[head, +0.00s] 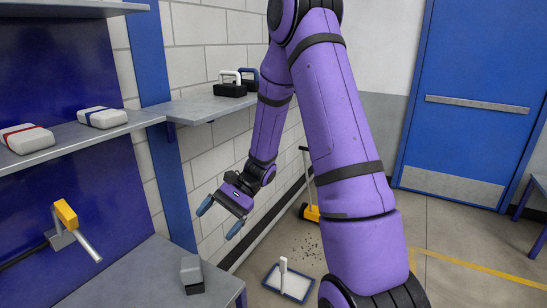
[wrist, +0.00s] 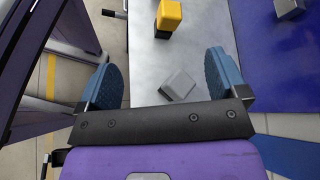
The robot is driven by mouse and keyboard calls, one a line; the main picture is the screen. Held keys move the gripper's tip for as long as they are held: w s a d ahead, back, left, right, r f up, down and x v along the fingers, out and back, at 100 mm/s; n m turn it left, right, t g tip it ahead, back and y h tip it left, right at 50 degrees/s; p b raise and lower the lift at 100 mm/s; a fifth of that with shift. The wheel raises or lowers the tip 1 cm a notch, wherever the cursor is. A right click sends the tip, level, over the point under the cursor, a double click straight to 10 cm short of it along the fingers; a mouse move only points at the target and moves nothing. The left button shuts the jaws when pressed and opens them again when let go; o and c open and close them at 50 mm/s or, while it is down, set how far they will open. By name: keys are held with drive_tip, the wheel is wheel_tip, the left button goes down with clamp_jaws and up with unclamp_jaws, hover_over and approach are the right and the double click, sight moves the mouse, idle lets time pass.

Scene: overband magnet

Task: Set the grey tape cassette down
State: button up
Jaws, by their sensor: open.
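A small grey block, which I take to be the grey tape cassette (head: 192,270), rests near the end of the grey bench. In the wrist view, a grey block (wrist: 178,84) lies on the bench, between the lines of the two fingers and turned at an angle. My gripper (head: 220,217) has blue fingertips spread wide apart. It is above and beyond the block in the head view, and nothing shows between the fingers. My gripper also shows in the wrist view (wrist: 163,80). I cannot tell its exact height above the bench.
A yellow-handled lever (head: 65,213) sticks out from the blue panel. Two white cases (head: 102,117) lie on the left shelf. Black boxes with handles (head: 230,88) stand on the far shelf. A blue-rimmed tray (head: 288,282) is on the floor. The bench (head: 130,275) has bare room.

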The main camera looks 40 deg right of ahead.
drive_tip(key=s+r+n+t+h, duration=0.7)
drive_tip(key=s+r+n+h, duration=0.4)
drive_tip(key=s+r, duration=0.9)
wheel_tip(320, 180, up, 4)
drive_tip(key=shift+d+r+h, duration=0.1)
drive_tip(key=shift+d+h, duration=0.2)
drive_tip(key=shift+h, duration=0.5)
